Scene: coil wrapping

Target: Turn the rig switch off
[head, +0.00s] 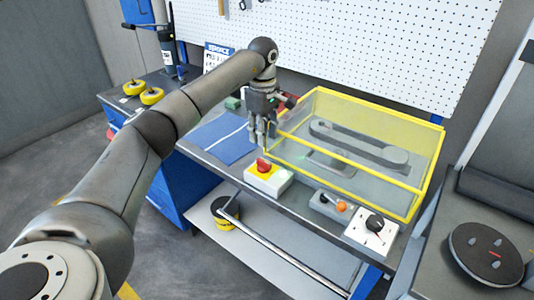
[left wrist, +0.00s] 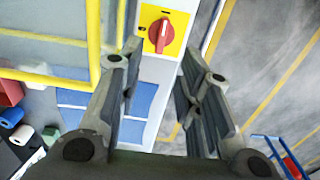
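The rig switch is a red rotary knob (head: 263,165) on a yellow plate atop a white box (head: 268,180) at the bench's front edge. In the left wrist view the red knob (left wrist: 161,35) lies near the top, beyond and between the fingers, its white mark roughly upright in the picture. Small dark marks on the plate are too small to read. My left gripper (head: 261,142) points down just behind the switch box. In the left wrist view its fingers (left wrist: 160,58) are apart, with nothing between them. My right gripper is not in view.
A yellow-framed clear guard (head: 420,125) covers a belt rig (head: 360,145) right of my left gripper. A grey box with an orange button (head: 341,207) and a white box with a black knob (head: 374,223) stand at the front right. A blue mat (head: 218,138) lies left.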

